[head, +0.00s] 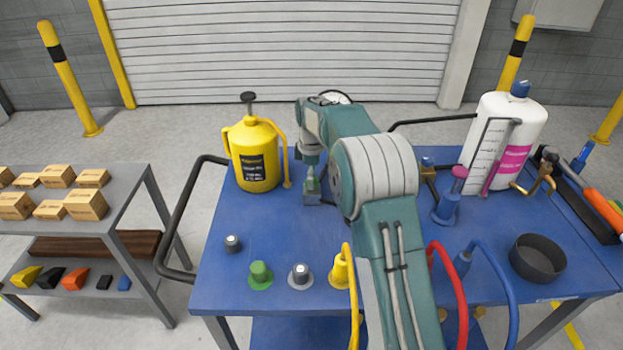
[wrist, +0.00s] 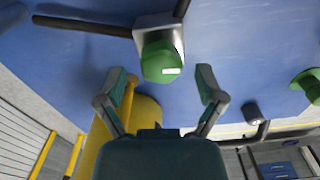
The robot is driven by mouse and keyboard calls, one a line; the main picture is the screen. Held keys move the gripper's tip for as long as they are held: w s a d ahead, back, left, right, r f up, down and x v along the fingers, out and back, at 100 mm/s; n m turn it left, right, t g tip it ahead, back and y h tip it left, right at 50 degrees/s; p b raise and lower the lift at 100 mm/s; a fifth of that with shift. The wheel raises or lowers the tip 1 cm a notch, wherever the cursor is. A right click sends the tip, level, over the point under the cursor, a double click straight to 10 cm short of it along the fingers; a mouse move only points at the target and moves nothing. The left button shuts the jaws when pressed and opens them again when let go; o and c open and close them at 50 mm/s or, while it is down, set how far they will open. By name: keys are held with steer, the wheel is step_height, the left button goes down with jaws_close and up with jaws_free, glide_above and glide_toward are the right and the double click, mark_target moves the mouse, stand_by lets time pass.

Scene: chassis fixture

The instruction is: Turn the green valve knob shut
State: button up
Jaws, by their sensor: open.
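The green valve knob (wrist: 162,58) sits on a grey valve block in the wrist view, with a small white mark on its face. Dark pipe or handle pieces run out from the block. My gripper (wrist: 162,78) is open and empty, its two fingers spread to the left and right of the knob's near edge. A gap shows between each finger and the knob. In the head view my gripper (head: 310,172) points down above the grey valve block (head: 314,198) on the blue table, and the knob is mostly hidden there.
A yellow oil can (head: 256,155) stands close left of my gripper. A white bottle (head: 502,140) and black bowl (head: 538,257) are at the right.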

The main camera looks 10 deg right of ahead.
steer(key=shift+f, duration=0.45)
steer(key=c, duration=1.1)
steer(key=shift+c, duration=0.2)
